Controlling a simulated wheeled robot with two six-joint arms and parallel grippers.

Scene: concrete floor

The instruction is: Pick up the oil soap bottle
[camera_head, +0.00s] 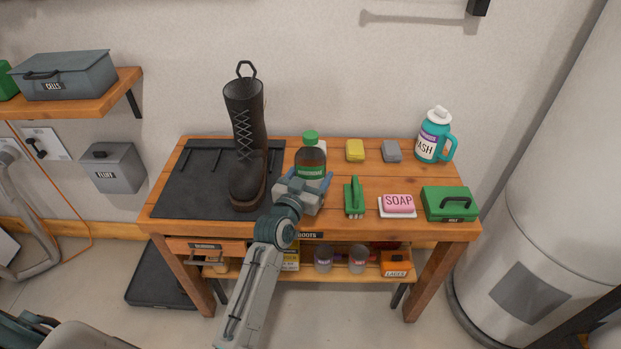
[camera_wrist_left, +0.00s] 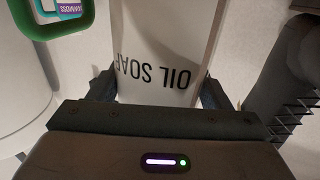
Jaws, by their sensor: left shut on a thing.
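The oil soap bottle (camera_head: 311,158) is dark brown with a green cap and a green label band, and it stands upright over the workbench. In the left wrist view its pale label (camera_wrist_left: 165,45) reads "OIL SOAP" upside down. My left gripper (camera_head: 303,184) reaches from the front and is shut on the bottle, with one finger on each side. The gripper hides the bottle's lower part, so I cannot tell whether its base touches the bench. My right gripper is not in view.
On the wooden workbench (camera_head: 290,226), a black boot (camera_head: 246,140) stands close left on a dark mat (camera_head: 190,180). A green brush (camera_head: 354,196), pink soap (camera_head: 398,203), green box (camera_head: 449,203), yellow sponge (camera_head: 355,150), grey block (camera_head: 391,151) and teal jug (camera_head: 434,138) lie to the right.

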